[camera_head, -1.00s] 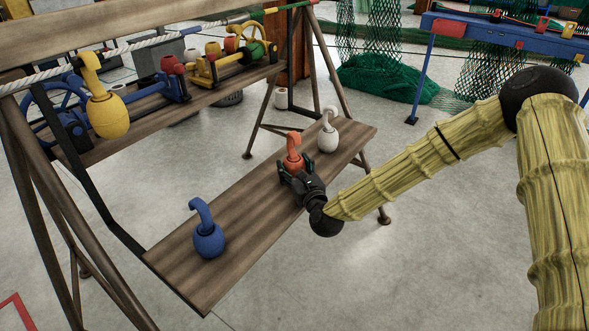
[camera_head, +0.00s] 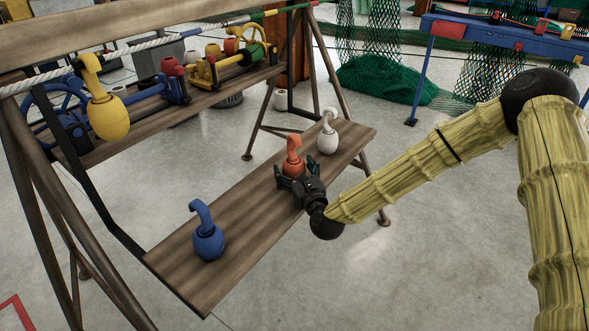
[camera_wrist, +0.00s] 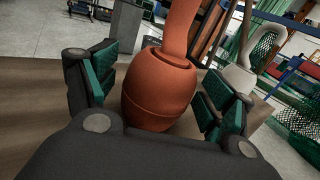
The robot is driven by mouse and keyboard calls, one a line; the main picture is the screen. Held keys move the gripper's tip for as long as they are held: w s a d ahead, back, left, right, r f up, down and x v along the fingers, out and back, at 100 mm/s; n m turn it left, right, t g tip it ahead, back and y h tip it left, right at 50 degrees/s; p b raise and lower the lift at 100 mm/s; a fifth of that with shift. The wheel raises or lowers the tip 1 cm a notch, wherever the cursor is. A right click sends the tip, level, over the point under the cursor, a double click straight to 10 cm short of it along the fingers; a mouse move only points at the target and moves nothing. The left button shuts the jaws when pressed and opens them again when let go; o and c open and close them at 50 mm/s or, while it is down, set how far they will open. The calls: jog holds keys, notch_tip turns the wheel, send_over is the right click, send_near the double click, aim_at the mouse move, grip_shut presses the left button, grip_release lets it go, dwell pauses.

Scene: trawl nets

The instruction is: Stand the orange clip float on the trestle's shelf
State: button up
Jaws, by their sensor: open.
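The orange clip float (camera_head: 292,160) stands upright on the trestle's wooden shelf (camera_head: 245,210), its hook pointing up. In the wrist view the orange float (camera_wrist: 158,90) fills the middle, between the two spread fingers with green pads. My gripper (camera_head: 298,181) is open, low over the shelf, just on the near side of the float. A gap shows between the float and the right pad; contact on the left cannot be told. The float's lower part is partly hidden by the gripper in the head view.
A white clip float (camera_head: 328,138) stands on the shelf behind the orange one, and a blue clip float (camera_head: 207,242) stands toward the near left end. A yellow clip float (camera_head: 107,115) hangs from the rope at the upper left. The shelf between blue and orange is clear.

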jog(key=p+v, duration=0.1)
jog(key=v, duration=1)
jog(key=shift+s, duration=0.25)
jog(key=shift+d, duration=0.15)
